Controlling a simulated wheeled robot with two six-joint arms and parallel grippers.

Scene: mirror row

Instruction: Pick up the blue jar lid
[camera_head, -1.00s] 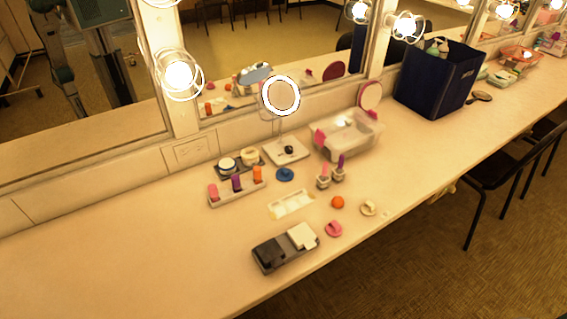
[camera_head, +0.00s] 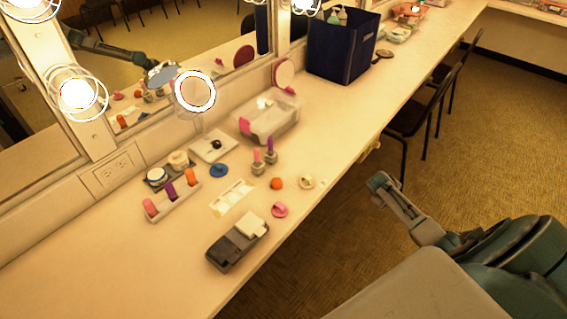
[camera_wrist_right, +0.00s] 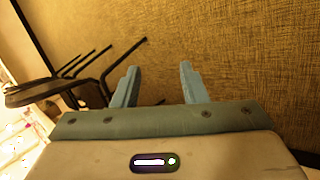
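The blue jar lid (camera_head: 219,171) lies on the counter in the head view, in front of the square base of the ring-light mirror (camera_head: 194,92). It is small and round with a raised middle. My right gripper (camera_head: 381,184) is off the counter's front edge, over the floor, well to the right of the lid. In the right wrist view my right gripper (camera_wrist_right: 158,82) has its two fingers apart with nothing between them. My left gripper is not in view.
Near the lid stand a lipstick holder (camera_head: 176,202), a pale palette (camera_head: 238,192), two nail-polish bottles (camera_head: 265,160) and a clear bin (camera_head: 275,125). Black chairs (camera_head: 418,115) stand right of the counter.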

